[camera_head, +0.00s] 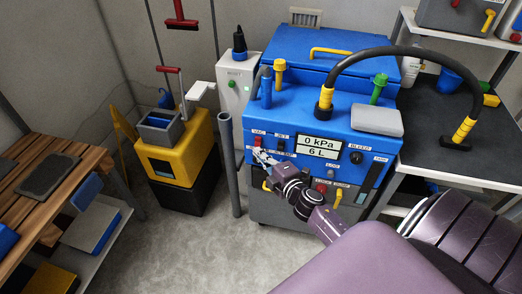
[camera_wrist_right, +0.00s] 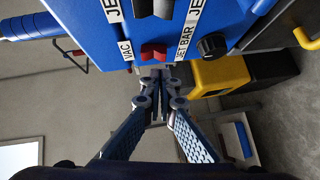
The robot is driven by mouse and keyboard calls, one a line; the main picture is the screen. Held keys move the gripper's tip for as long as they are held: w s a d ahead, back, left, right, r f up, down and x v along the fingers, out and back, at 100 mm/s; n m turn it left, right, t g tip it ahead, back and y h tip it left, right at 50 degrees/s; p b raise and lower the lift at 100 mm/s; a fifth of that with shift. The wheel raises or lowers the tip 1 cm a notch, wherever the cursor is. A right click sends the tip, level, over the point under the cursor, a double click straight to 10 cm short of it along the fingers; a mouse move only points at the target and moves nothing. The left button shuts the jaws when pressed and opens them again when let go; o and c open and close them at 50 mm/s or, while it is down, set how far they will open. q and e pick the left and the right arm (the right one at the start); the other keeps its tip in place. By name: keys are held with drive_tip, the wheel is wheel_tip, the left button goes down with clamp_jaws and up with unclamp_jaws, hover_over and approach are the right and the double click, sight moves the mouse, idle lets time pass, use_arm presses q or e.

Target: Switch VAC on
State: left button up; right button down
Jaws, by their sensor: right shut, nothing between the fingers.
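The blue machine (camera_head: 330,117) has a front panel with a VAC label (camera_head: 258,132) at its left. A small red switch (camera_head: 258,142) sits just under that label. In the right wrist view the red switch (camera_wrist_right: 153,52) lies beside the VAC label (camera_wrist_right: 126,50). My right gripper (camera_head: 262,156) is shut and empty, just below the red switch in the head view. In the wrist view its fingertips (camera_wrist_right: 153,76) are close to the switch; I cannot tell whether they touch it. The switch's on or off position is unclear. My left gripper is not in view.
A black JET switch (camera_head: 280,146) is right of VAC. The display (camera_head: 318,146) reads 0 kPa and 6 L. A grey upright pipe (camera_head: 229,165) and a yellow bucket unit (camera_head: 178,150) stand left. A black hose (camera_head: 390,52) arches over the machine.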

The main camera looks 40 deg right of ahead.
drive_tip(key=shift+w+d+f, duration=0.2)
drive_tip(key=shift+w+d, duration=0.35)
drive_tip(key=shift+d, duration=0.2)
drive_tip(key=shift+w+d+f+b, duration=0.2)
drive_tip(key=shift+d+b, duration=0.05)
drive_tip(key=shift+b, duration=0.05)
drive_tip(key=shift+f, duration=0.15)
